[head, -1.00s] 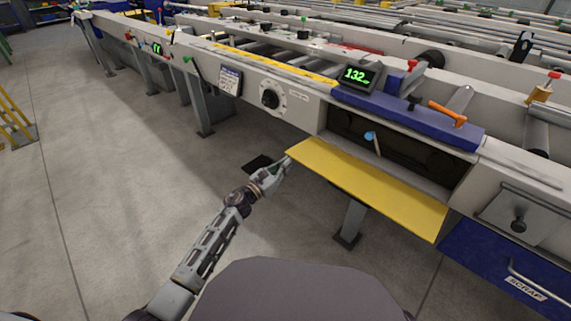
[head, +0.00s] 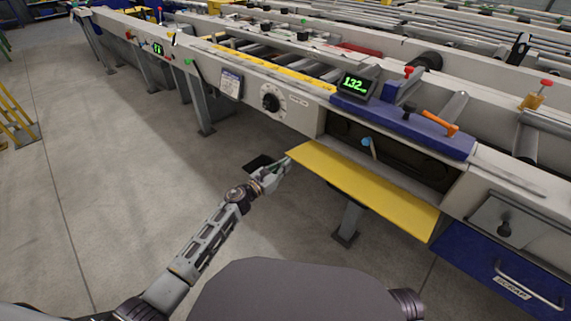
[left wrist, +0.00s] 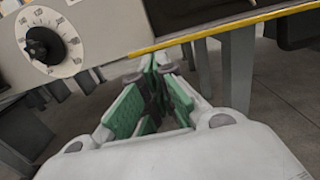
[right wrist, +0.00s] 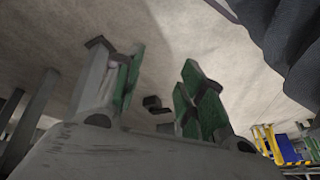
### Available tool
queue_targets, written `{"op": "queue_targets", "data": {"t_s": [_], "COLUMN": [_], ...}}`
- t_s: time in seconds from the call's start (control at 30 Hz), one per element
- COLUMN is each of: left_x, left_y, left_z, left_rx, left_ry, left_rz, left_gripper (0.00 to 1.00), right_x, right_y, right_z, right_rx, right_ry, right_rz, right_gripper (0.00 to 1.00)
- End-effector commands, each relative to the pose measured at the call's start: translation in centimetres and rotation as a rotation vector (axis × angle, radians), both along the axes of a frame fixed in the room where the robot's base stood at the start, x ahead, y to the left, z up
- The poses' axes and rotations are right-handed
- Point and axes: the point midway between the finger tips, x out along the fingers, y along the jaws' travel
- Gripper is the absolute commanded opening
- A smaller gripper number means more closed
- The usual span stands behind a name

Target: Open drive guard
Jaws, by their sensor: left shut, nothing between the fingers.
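The yellow drive guard (head: 365,187) is a flap hanging folded outward below a dark opening (head: 392,152) in the machine's front. Its yellow edge also crosses the left wrist view (left wrist: 215,30). A blue-tipped lever (head: 367,142) shows inside the opening. My left gripper (head: 284,166) is by the flap's left corner, its fingers shut and empty; whether they touch the flap I cannot tell. In the left wrist view its green-padded fingers (left wrist: 160,68) meet just below the yellow edge. My right gripper (right wrist: 158,85) shows only in its wrist view, open and empty above floor.
A black dial (head: 270,102) sits on the front panel left of the opening. A blue cover with a display (head: 355,86) lies above it. A blue drawer (head: 500,268) is at the lower right. A table leg (head: 349,222) stands below the flap.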

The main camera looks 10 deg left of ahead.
Motion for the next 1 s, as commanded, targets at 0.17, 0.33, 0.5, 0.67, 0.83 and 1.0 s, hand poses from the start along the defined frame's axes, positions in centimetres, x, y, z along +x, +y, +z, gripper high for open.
{"op": "queue_targets", "data": {"t_s": [0.17, 0.33, 0.5, 0.67, 0.83, 1.0], "left_x": [0.1, 0.1, 0.1, 0.1, 0.2, 0.2], "left_y": [0.0, 0.0, 0.1, 0.0, 0.1, -0.1], "left_z": [0.7, 1.0, 1.4, 1.8, 2.7, 3.2], "left_rx": [0.009, 0.019, 0.027, 0.035, 0.04, 0.039], "left_ry": [0.012, 0.024, 0.036, 0.045, 0.05, 0.051], "left_rz": [-0.001, 0.0, 0.001, 0.0, 0.002, 0.001], "left_gripper": [0.0, 0.0, 0.0, 0.0, 0.0, 0.0], "right_x": [0.0, -0.2, -0.5, -0.7, -0.8, -0.8], "right_y": [-0.4, -0.9, -1.3, -1.8, -2.1, -2.2], "right_z": [1.5, 2.4, 3.1, 3.7, 3.6, 2.9], "right_rx": [-0.024, -0.048, -0.069, -0.09, -0.106, -0.11], "right_ry": [0.025, 0.051, 0.076, 0.1, 0.121, 0.131], "right_rz": [0.004, 0.006, 0.007, 0.007, 0.006, 0.005], "right_gripper": [0.4, 0.4, 0.4, 0.4, 0.4, 0.4]}}
